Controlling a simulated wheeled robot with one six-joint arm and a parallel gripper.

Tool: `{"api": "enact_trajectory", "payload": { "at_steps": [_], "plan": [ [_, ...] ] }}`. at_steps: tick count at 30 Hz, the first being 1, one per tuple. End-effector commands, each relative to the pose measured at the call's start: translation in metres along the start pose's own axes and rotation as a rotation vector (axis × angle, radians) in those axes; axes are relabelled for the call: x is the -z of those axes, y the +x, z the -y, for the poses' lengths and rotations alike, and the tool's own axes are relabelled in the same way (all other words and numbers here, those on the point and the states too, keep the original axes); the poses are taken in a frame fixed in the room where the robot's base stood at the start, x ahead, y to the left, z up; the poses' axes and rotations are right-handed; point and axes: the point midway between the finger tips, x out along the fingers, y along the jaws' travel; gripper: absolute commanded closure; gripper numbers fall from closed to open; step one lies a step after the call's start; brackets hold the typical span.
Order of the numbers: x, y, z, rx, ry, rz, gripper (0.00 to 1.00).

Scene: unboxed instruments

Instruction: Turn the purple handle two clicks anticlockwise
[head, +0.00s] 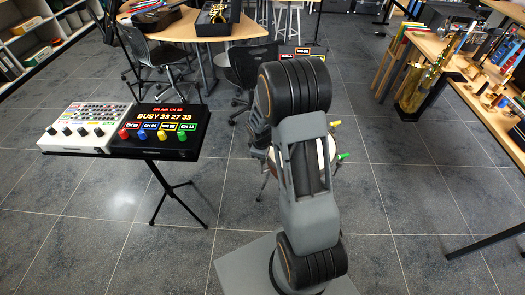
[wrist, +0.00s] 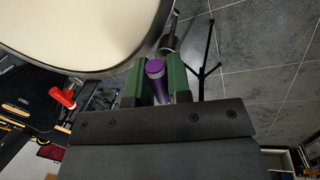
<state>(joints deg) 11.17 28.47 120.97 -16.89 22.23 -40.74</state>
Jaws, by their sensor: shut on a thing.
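The purple handle (wrist: 157,84) shows in the wrist view between the two green-padded fingers of my gripper (wrist: 157,72). My gripper is shut on it. The handle is beside the rim of a round, cream-topped drum (wrist: 80,25). A red handle (wrist: 65,95) sticks out by the drum at the left of the wrist view. In the head view my arm covers most of the drum, and the purple handle and my gripper are hidden. A yellow handle (head: 335,124) and a green handle (head: 343,156) show at the drum's right side.
A stand at the left holds a white knob panel (head: 87,126) and a black display box (head: 160,130) with coloured knobs. A saxophone (head: 428,80) stands by the right workbench (head: 440,48). Chairs and a wooden table (head: 190,28) are behind. The tiled floor at the front left is clear.

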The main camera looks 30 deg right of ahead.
Motion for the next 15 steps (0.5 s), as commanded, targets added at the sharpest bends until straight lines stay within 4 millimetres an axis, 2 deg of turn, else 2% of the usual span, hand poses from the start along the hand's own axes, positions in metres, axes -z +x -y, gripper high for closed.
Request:
{"api": "enact_trajectory", "payload": {
  "at_steps": [1, 15],
  "plan": [
    [0.0003, -0.0050, -0.0037, -0.006, -0.031, -0.010, 1.00],
    [0.0020, -0.0031, -0.0052, -0.011, -0.252, -0.057, 1.00]
  ]
}}
